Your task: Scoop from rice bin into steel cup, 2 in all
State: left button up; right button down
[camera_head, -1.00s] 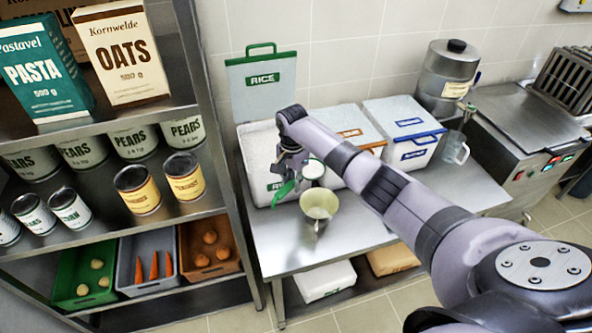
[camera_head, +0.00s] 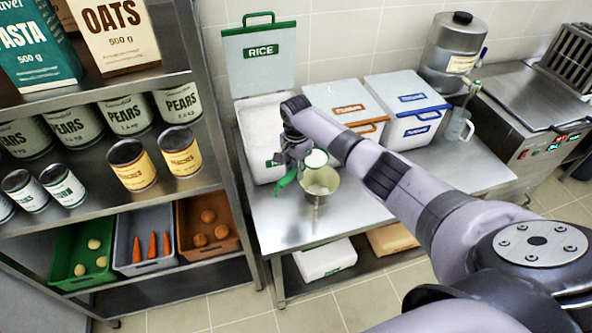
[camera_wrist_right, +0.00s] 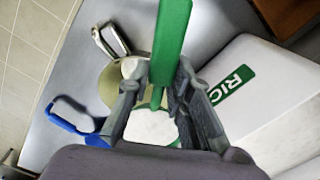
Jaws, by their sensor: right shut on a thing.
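My right gripper (camera_head: 292,150) is shut on the green handle of a scoop (camera_head: 286,179). In the right wrist view, the gripper (camera_wrist_right: 155,80) has the green handle (camera_wrist_right: 172,38) between its fingers, and the scoop's bowl is full of white rice (camera_wrist_right: 152,128). The steel cup (camera_head: 322,184) stands on the steel table with its handle toward the front. The scoop's bowl (camera_head: 315,158) overlaps the cup's back rim in the head view; its height above it is unclear. The cup (camera_wrist_right: 112,88) is partly hidden in the right wrist view. The rice bin (camera_head: 258,132) is open, with white rice inside. My left gripper is not in view.
The bin's RICE lid (camera_head: 262,58) stands upright behind it. Two closed white bins, one orange-labelled (camera_head: 345,108) and one blue-labelled (camera_head: 405,105), stand to the right. A shelf rack (camera_head: 215,150) stands at the left. The table's front (camera_head: 285,225) is clear.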

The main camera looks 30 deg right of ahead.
jog(key=shift+s+r+t+p, duration=0.1)
jog(key=shift+r+t+p, duration=0.35)
jog(key=shift+p, duration=0.35)
jog(key=shift+s+d+f+t, duration=0.1)
jog(key=shift+s+d+t, duration=0.05)
jog(key=shift+t, duration=0.3)
jog(key=shift+s+t+y, duration=0.15)
jog(key=shift+t+y, duration=0.15)
jog(key=shift+y, duration=0.1)
jog(key=shift+s+t, duration=0.1)
jog(key=shift+t, duration=0.3)
jog(key=s+t+y+b, duration=0.1)
jog(key=t+b, duration=0.4)
jog(key=b, duration=0.3)
jog(key=s+d+t+y+b, duration=0.1)
jog(key=s+t+y+b, duration=0.1)
jog(key=t+b, duration=0.4)
jog(key=s+f+t+y+b, duration=0.1)
jog(key=t+b, duration=0.4)
jog(key=b, duration=0.6)
jog(key=shift+s+d+f, duration=0.1)
jog(key=shift+s+d, duration=0.15)
jog(key=shift+s, duration=0.4)
